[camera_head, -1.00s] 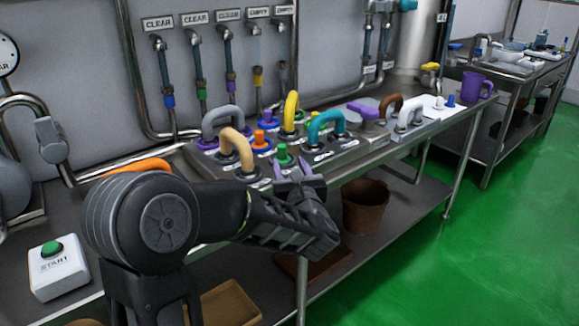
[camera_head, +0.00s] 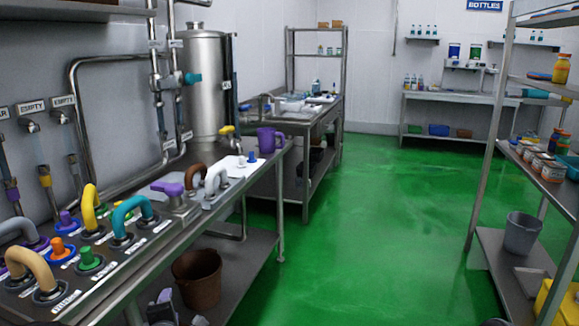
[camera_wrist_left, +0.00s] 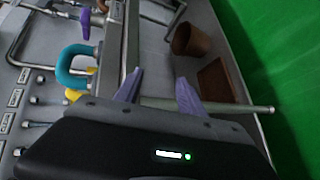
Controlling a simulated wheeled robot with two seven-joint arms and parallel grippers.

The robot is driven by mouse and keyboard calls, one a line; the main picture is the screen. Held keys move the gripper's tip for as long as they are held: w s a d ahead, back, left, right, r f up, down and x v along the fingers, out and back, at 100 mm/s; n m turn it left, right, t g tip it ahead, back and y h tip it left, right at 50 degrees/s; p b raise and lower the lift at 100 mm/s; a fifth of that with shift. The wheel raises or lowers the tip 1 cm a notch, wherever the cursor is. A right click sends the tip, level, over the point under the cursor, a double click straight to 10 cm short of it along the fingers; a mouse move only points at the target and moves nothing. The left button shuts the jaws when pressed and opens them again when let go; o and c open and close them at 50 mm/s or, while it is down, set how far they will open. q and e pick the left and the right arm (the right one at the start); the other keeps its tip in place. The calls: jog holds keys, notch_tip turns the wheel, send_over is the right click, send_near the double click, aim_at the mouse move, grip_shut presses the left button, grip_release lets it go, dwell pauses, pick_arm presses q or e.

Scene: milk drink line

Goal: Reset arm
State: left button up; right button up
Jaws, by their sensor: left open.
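My left gripper (camera_wrist_left: 160,85) shows in the left wrist view with its two purple fingers apart and nothing between them. In the head view only a small part of the left gripper (camera_head: 165,300) shows at the bottom edge, beside the front of the steel bench (camera_head: 112,296). The rest of my left arm is out of the head view. My right gripper is not in view.
A shelf rack holds a grey bucket (camera_head: 521,233) at right. The green floor (camera_head: 370,230) between is clear.

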pick_arm(q)
jog(key=s+d+f+m+g+h+p, duration=0.25)
jog(key=s+d+f+m+h, duration=0.2)
jog(key=d+f+m, duration=0.55)
jog(key=s+d+f+m+g+h+p, duration=0.1)
jog(key=s+d+f+m+g+p, duration=0.1)
jog(key=s, duration=0.7)
jog(key=s+d+f+m+g+h+p, duration=0.1)
jog(key=s+d+f+m+g, duration=0.4)
jog(key=s, duration=0.5)
jog(key=s+d+f+m+g+h+p, duration=0.2)
jog(key=s+d+f, duration=0.3)
jog(key=s, duration=0.5)
notch_tip(320, 180, down, 2)
jog(key=shift+f+m+g+p, duration=0.15)
jog(key=shift+m+g+p, duration=0.6)
jog(key=shift+m, duration=0.15)
jog(key=shift+a, duration=0.1)
jog(key=shift+c, duration=0.2)
